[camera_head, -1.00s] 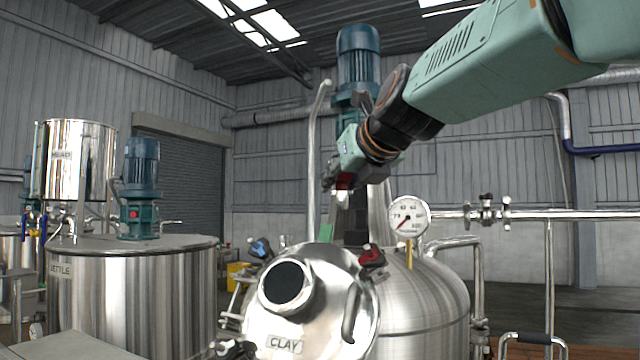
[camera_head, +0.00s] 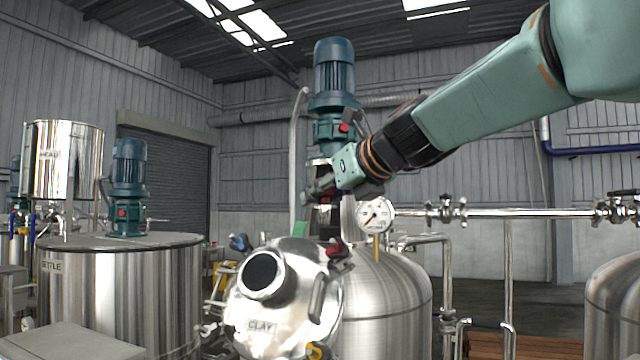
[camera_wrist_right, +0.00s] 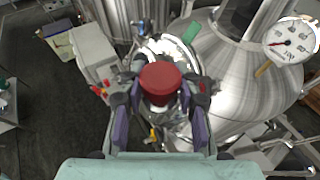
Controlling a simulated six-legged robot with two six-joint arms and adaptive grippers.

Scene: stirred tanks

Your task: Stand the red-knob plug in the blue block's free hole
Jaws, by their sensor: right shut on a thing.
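My right gripper (camera_head: 324,190) shows in the head view in front of the blue mixer motor's lower stem, above the steel CLAY tank. In the right wrist view my right gripper (camera_wrist_right: 160,92) is shut on the red-knob plug (camera_wrist_right: 160,77). The round red knob faces the wrist camera between the two fingers, and the part below it is hidden. In the head view the plug is small and mostly hidden by the gripper. I cannot make out the blue block or its free hole in either view. My left gripper is not in view.
The CLAY tank (camera_head: 290,300) has a round dark port, with blue and red clamp knobs nearby. A pressure gauge (camera_head: 375,214) and a horizontal pipe (camera_head: 530,213) stand right of the gripper. Another steel tank (camera_head: 615,305) is at the right edge.

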